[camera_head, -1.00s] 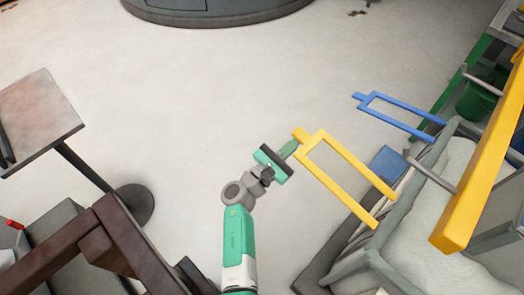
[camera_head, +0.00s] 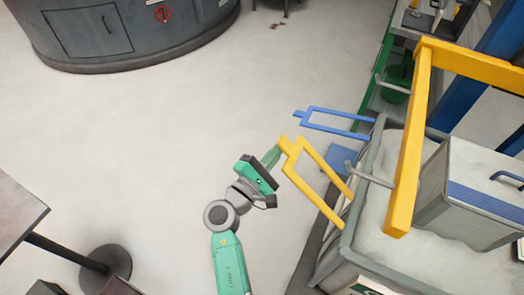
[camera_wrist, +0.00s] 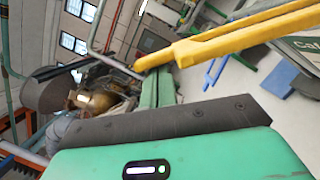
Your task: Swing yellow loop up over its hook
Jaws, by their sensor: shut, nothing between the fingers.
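The yellow loop (camera_head: 318,177) is a flat rectangular frame with a short tab at its left end. In the head view it reaches out from the grey bin's left side. My gripper (camera_head: 273,157) is shut and empty, with its fingertips right beside the loop's tab. In the wrist view the yellow loop (camera_wrist: 215,42) crosses above the green fingers (camera_wrist: 158,85); I cannot tell whether they touch. A grey hook-like peg (camera_head: 368,175) sticks out left from the yellow post (camera_head: 407,150), above the bin and apart from the loop.
A blue loop (camera_head: 335,122) lies beyond the yellow one, near another grey peg (camera_head: 390,85). The grey bin (camera_head: 360,235) holds pale material, with a grey box (camera_head: 470,195) at right. A table (camera_head: 18,205) stands at left. The floor between is clear.

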